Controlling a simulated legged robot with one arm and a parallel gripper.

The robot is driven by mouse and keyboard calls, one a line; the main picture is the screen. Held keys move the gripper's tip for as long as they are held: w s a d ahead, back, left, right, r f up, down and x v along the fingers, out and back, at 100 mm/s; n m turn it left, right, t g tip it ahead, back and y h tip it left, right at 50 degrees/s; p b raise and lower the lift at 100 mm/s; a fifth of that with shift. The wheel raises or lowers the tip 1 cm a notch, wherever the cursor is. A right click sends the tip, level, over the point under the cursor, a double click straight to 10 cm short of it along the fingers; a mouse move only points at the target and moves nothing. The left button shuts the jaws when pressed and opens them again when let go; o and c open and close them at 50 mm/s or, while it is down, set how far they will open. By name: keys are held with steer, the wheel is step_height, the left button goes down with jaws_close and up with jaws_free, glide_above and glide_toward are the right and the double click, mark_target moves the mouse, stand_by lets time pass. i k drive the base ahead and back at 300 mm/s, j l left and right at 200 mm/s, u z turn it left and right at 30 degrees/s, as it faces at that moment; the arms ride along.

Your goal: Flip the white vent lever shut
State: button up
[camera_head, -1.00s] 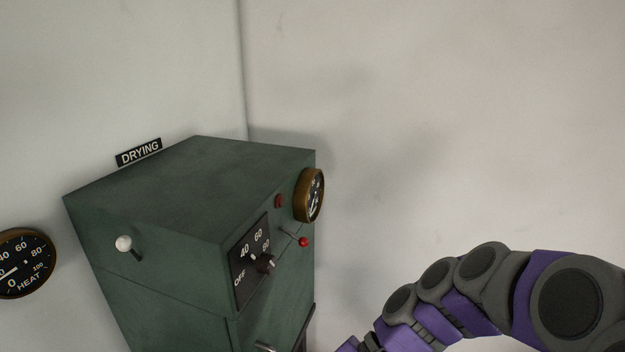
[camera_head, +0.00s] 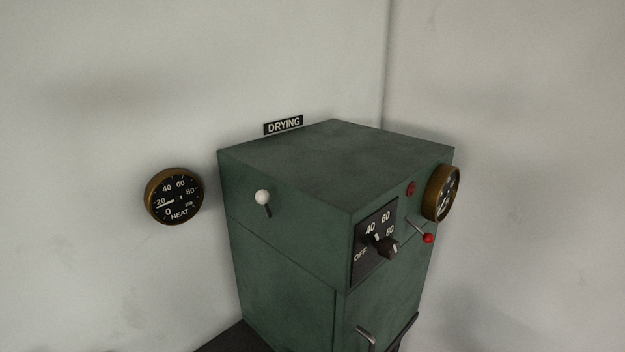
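The white vent lever (camera_head: 263,199) is on the left side face of the green drying cabinet (camera_head: 290,225). Its white ball knob sits at the upper end of a short dark stem that slants down and slightly right to the cabinet wall. Nothing touches the lever and nothing hides it. My gripper is not in view.
The cabinet's right face carries a dial knob (camera_head: 387,247), a red-tipped lever (camera_head: 428,238), a red button (camera_head: 411,188), a round gauge (camera_head: 441,193) and a handle (camera_head: 366,338). A HEAT gauge (camera_head: 173,196) hangs on the wall at left. A dark surface (camera_head: 236,338) shows below.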

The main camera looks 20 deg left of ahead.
mark_target(263, 197)
steer(key=u, duration=1.4)
